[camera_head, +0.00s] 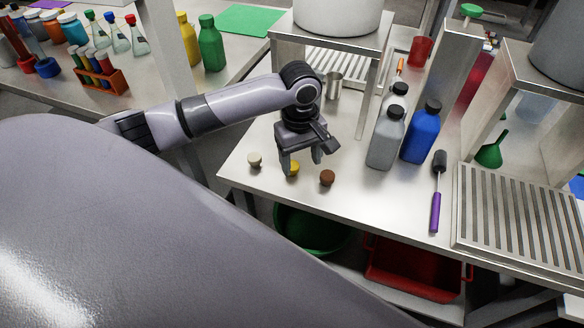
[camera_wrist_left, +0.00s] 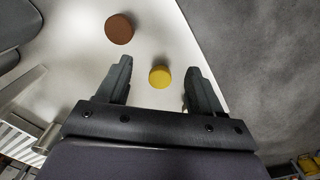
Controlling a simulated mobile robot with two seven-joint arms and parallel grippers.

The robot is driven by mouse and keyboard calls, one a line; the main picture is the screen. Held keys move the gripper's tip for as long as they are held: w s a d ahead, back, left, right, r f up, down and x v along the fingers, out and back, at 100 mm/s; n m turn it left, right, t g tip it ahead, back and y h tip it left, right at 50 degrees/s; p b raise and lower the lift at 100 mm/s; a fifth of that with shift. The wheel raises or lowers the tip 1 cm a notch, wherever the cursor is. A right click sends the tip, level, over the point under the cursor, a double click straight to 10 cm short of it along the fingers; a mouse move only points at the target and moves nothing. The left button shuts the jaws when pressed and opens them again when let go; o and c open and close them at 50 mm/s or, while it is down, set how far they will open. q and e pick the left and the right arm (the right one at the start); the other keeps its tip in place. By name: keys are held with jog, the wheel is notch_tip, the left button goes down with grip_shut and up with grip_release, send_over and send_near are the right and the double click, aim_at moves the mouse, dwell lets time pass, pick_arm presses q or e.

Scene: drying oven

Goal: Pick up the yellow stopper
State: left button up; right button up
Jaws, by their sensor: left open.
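The yellow stopper (camera_head: 292,168) stands on the steel table near its front edge, partly hidden by my left gripper (camera_head: 303,165) in the head view. My left gripper is open and points down above it. In the left wrist view, the yellow stopper (camera_wrist_left: 160,76) lies between the two spread fingers of the gripper (camera_wrist_left: 158,82), apart from both. A brown stopper (camera_head: 327,178) stands to the right in the head view and shows at the upper left of the wrist view (camera_wrist_left: 119,28). A cream stopper (camera_head: 254,160) stands to the left. My right gripper is not in view.
Grey bottles (camera_head: 386,138) and a blue bottle (camera_head: 421,132) stand to the right on the table. A metal cup (camera_head: 333,85) is behind the gripper. A purple-handled tool (camera_head: 436,205) and a slotted rack (camera_head: 515,222) lie further right. Green and red bins sit below the front edge.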

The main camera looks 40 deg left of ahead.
aim_at(293, 166)
pick_arm(q)
jog(key=a+r+n, duration=0.1)
jog(key=w+a+r+n, duration=0.1)
jog(key=shift+w+a, duration=0.2)
jog(key=shift+a, duration=0.1)
jog(key=shift+w+a, duration=0.1)
jog(key=shift+a, duration=0.1)
notch_tip(293, 166, down, 7)
jog(key=shift+r+b, duration=0.1)
jog(key=shift+b, duration=0.45)
jog(key=c, duration=1.1)
